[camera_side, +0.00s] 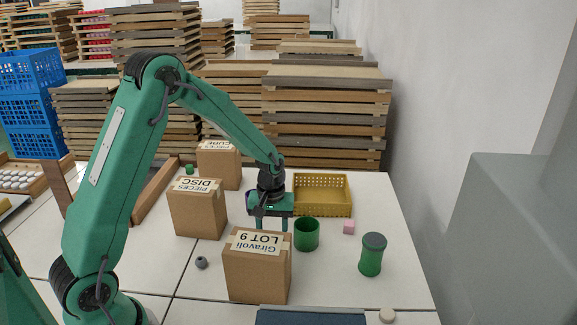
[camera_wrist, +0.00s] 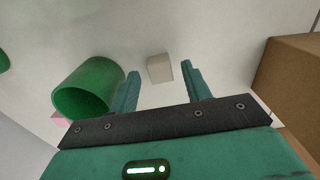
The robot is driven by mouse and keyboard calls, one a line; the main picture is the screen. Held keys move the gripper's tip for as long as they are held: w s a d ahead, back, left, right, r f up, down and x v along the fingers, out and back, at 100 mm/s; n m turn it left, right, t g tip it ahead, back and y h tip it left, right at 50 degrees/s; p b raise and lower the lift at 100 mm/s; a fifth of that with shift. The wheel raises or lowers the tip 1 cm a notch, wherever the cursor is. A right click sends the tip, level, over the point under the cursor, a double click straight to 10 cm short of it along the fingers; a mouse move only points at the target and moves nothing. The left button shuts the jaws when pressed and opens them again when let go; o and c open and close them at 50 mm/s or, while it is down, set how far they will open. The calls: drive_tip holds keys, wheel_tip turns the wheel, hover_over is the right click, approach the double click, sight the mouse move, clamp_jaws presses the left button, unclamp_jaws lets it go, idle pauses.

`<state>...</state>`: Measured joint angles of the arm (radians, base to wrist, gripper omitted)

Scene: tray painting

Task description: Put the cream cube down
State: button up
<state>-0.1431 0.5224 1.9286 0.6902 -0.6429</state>
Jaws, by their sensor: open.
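The cream cube (camera_wrist: 160,68) shows in the wrist view between the tips of my two fingers, with a gap on both sides. It appears to rest on the pale table top. My gripper (camera_wrist: 160,70) is open and holds nothing. In the side view my gripper (camera_side: 271,226) points down just behind the Giravoli box, left of the green cup. The cube is hidden in the side view, and the box covers the area under my fingertips.
The open green cup (camera_side: 307,234) stands close by; it also shows in the wrist view (camera_wrist: 90,88). The Giravoli box (camera_side: 257,275) is in front. A pink cube (camera_side: 349,228), a lidded green jar (camera_side: 372,258) and a yellow basket (camera_side: 323,208) are around. A DISC box (camera_side: 198,215) stands left.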

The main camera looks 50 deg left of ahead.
wheel_tip(320, 180, up, 11)
idle(0.5)
idle(0.5)
drive_tip(key=s+d+r+m+t, duration=0.2)
drive_tip(key=s+d+r+m, duration=0.1)
drive_tip(key=s, duration=0.7)
drive_tip(key=s+d+r+m+t, duration=0.3)
drive_tip(key=s+r+m, duration=0.3)
drive_tip(key=s+r, duration=0.2)
drive_tip(key=shift+s+r+t, duration=0.15)
drive_tip(key=shift+s+t, duration=0.15)
drive_tip(key=shift+s, duration=0.95)
drive_tip(key=shift+d, duration=0.1)
